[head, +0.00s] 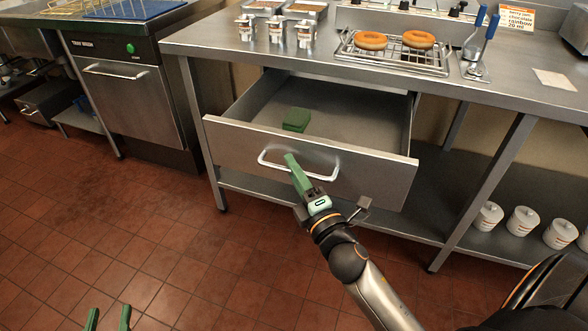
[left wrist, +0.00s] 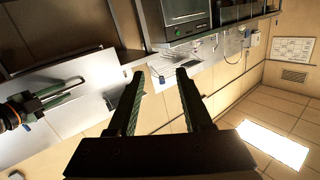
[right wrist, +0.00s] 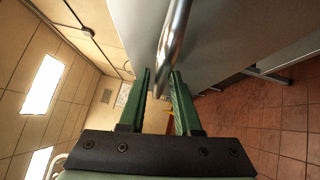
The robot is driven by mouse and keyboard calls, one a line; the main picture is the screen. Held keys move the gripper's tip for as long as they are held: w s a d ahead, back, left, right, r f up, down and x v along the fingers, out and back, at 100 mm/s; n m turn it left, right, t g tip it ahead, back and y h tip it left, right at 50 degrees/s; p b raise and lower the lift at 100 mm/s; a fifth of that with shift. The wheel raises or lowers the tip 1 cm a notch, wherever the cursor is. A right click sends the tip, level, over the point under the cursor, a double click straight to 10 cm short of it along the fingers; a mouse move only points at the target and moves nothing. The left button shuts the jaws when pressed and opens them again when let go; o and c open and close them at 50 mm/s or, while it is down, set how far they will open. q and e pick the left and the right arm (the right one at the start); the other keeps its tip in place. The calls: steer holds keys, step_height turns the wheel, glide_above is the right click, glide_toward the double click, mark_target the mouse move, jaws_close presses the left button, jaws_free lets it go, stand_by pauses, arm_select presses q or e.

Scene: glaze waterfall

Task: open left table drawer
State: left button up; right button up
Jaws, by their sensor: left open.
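The left table drawer (head: 228,140) is pulled out from under the steel table, and its inside shows. A small green block (head: 296,119) lies in it. The drawer's bar handle (head: 330,176) is on the front panel. My right gripper (head: 292,164) is at the handle's middle. My left gripper (head: 109,315) is open and empty at the lower left, far from the drawer. Its open fingers also show in the left wrist view (left wrist: 161,75).
The steel tabletop (head: 215,48) holds several white cups and a wire rack (head: 390,58) with two doughnuts. White tubs (head: 522,221) sit on the lower shelf at right. The tiled floor (head: 140,235) before the drawer is clear.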

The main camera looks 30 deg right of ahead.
steer(key=shift+o, duration=0.8)
arm_select(q)
steer(key=s+d+r+m+t+h+b, duration=0.1)
steer(key=s+r+m+t+h+b, duration=0.1)
steer(key=r, duration=0.7)
steer(key=s+d+r+m+t+h+b, duration=0.1)
steer(key=s+r+m+t+h+b, duration=0.2)
steer(key=s+r+m+h, duration=0.2)
steer(key=shift+r+m+t+h, duration=0.3)
steer(key=shift+r+m+h, duration=0.4)
steer(key=shift+r+h, duration=1.6)
arm_select(e)
steer(key=s+f, duration=0.1)
steer(key=s, duration=1.1)
steer(key=shift+s+a+f, duration=0.2)
steer(key=shift+a+f, duration=0.15)
steer(key=shift+a, duration=0.05)
arm_select(q)
steer(key=shift+r+y, duration=0.45)
steer(key=shift+y, duration=0.05)
